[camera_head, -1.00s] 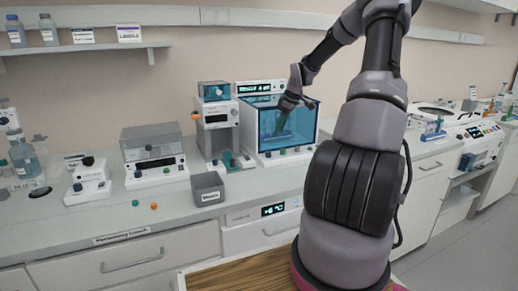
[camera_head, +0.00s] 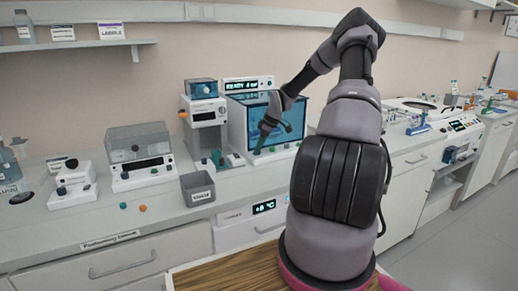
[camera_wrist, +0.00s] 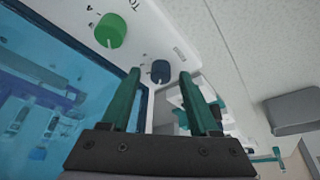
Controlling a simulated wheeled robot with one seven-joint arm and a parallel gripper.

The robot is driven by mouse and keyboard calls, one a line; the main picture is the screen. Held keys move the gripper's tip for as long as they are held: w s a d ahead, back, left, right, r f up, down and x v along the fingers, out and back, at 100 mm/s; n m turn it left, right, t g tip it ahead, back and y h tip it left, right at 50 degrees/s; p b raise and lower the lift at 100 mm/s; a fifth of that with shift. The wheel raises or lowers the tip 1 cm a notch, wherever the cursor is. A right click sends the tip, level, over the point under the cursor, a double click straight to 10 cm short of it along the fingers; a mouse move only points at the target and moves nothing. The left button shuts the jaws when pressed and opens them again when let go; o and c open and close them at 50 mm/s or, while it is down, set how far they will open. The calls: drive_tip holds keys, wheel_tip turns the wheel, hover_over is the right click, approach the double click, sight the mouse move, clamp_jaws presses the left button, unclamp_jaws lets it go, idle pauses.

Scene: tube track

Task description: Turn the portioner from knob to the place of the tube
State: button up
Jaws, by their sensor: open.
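My gripper (camera_head: 261,139) is open and empty, with green fingers, in front of the white unit with a blue window (camera_head: 240,127). In the wrist view my gripper (camera_wrist: 158,73) has its fingers on either side of a dark blue knob (camera_wrist: 160,71), which shows between the fingertips. I cannot tell whether they touch it. A larger green knob (camera_wrist: 110,30) sits on the same white panel, left of the fingers. No part is clearly marked as the portioner. A lit display (camera_head: 247,85) above the blue window seems to read "READY". I cannot make out a tube.
A white upright device (camera_head: 207,114) with a blue top stands just left of the window unit. A grey open bin (camera_head: 197,187) stands near the bench front, with a green and an orange ball (camera_head: 142,208) left of it. A clear-lidded box device (camera_head: 138,150) is farther left.

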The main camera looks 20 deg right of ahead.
drive_tip(key=shift+f, duration=0.1)
clamp_jaws()
drive_tip(key=shift+a, duration=0.1)
drive_tip(key=m+t+h, duration=0.1)
drive_tip(key=m, duration=0.2)
drive_tip(key=shift+a+m, duration=0.1)
drive_tip(key=shift+m, duration=0.3)
drive_tip(key=m+h, duration=0.1)
drive_tip(key=m, duration=0.2)
drive_tip(key=shift+a+m+t, duration=0.1)
drive_tip(key=shift+m+t, duration=0.2)
drive_tip(key=m+h, duration=0.2)
drive_tip(key=m, duration=0.2)
drive_tip(key=shift+a+m, duration=0.15)
drive_tip(key=shift+m, duration=0.15)
drive_tip(key=shift+m+h, duration=0.8)
drive_tip(key=shift+m, duration=1.1)
drive_tip(key=shift+g, duration=0.4)
